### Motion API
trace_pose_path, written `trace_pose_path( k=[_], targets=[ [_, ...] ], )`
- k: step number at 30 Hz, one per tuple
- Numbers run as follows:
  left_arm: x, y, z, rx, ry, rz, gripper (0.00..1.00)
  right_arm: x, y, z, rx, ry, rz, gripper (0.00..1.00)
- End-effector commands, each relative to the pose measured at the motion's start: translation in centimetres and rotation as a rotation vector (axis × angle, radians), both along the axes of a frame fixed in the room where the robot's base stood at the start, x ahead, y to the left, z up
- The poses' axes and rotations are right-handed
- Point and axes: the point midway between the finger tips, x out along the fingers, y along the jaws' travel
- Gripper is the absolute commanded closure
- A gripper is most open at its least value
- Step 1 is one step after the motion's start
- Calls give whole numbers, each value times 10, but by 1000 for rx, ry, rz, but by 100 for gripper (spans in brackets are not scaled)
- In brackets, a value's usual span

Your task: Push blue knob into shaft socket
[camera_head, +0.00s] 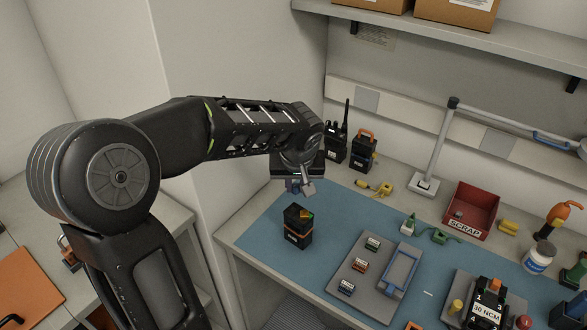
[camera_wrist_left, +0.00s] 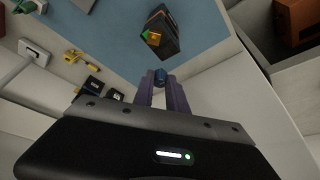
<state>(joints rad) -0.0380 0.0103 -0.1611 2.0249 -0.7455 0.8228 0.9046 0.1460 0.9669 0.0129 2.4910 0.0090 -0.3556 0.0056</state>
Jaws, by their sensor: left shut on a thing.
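My left gripper (camera_head: 299,188) hangs over the back left part of the blue mat. In the left wrist view its purple-grey fingers (camera_wrist_left: 161,88) are shut on a small blue knob (camera_wrist_left: 160,75). In the head view the fingers mostly hide the knob. A black radio (camera_head: 298,232) with orange marks stands upright on the mat, below and apart from the gripper. It also shows in the left wrist view (camera_wrist_left: 166,42), with an orange and a green part on its top. The shaft socket cannot be made out. My right gripper is not in view.
A red SCRAP bin (camera_head: 470,209) and a lamp post (camera_head: 437,148) stand at the back right. A grey tray (camera_head: 345,262) with small parts lies right of the radio. The blue mat (camera_head: 262,226) is bare left of it.

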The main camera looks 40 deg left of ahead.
Motion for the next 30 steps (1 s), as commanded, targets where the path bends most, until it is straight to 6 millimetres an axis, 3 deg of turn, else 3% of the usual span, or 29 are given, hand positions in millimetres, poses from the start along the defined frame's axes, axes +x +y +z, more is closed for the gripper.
trace_pose_path(
  k=[16, 30],
  targets=[
    [-4, 4, -6, -9, -3, 68, 100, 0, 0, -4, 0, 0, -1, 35],
    [-4, 4, -37, -9, -2, 66, 100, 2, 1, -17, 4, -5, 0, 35]
  ],
)
